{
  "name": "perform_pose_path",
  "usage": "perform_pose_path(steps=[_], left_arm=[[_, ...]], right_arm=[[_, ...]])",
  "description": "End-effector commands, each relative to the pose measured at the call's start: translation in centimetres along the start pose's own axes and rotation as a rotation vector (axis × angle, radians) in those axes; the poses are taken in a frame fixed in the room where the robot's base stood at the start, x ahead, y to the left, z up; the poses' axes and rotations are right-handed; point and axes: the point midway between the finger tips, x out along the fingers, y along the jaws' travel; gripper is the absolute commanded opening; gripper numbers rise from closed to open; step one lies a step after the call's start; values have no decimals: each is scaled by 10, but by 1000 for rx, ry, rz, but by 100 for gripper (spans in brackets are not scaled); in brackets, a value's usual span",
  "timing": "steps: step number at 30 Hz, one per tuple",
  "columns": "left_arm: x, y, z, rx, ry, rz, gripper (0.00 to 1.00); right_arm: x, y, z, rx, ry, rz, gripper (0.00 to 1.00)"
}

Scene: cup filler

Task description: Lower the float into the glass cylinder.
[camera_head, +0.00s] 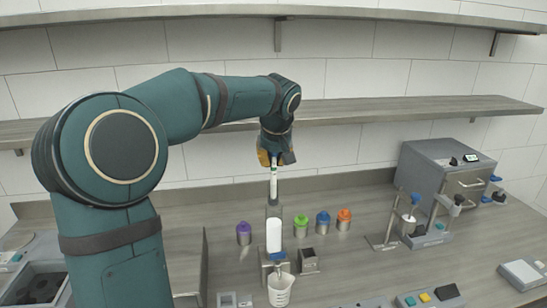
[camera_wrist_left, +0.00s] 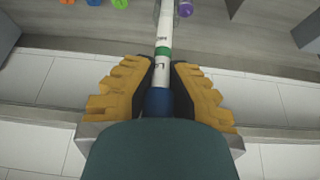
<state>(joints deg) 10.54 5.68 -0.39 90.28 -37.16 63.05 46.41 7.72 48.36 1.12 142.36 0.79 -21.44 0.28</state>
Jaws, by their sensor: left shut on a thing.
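My left gripper (camera_head: 275,157) is shut on the float (camera_head: 273,183), a slim white stick with a green band and a dark blue upper end. The float hangs about upright. In the left wrist view the yellow fingers (camera_wrist_left: 160,78) flank the float (camera_wrist_left: 164,30) around its blue end. My right gripper is not in view.
A clear beaker (camera_head: 281,290) stands in front of the white cylinder. Purple (camera_head: 244,233), green (camera_head: 301,226), blue (camera_head: 322,223) and orange-capped (camera_head: 344,219) jars stand nearby. A grey oven-like box (camera_head: 440,180) is at the right. A shelf (camera_head: 400,109) runs behind my arm.

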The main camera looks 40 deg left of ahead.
Motion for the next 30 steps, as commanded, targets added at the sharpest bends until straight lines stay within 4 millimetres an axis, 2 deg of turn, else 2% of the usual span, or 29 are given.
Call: perform_pose_path(steps=[30], left_arm=[[61,0,27,0,0,0,0]], right_arm=[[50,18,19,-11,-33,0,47]])
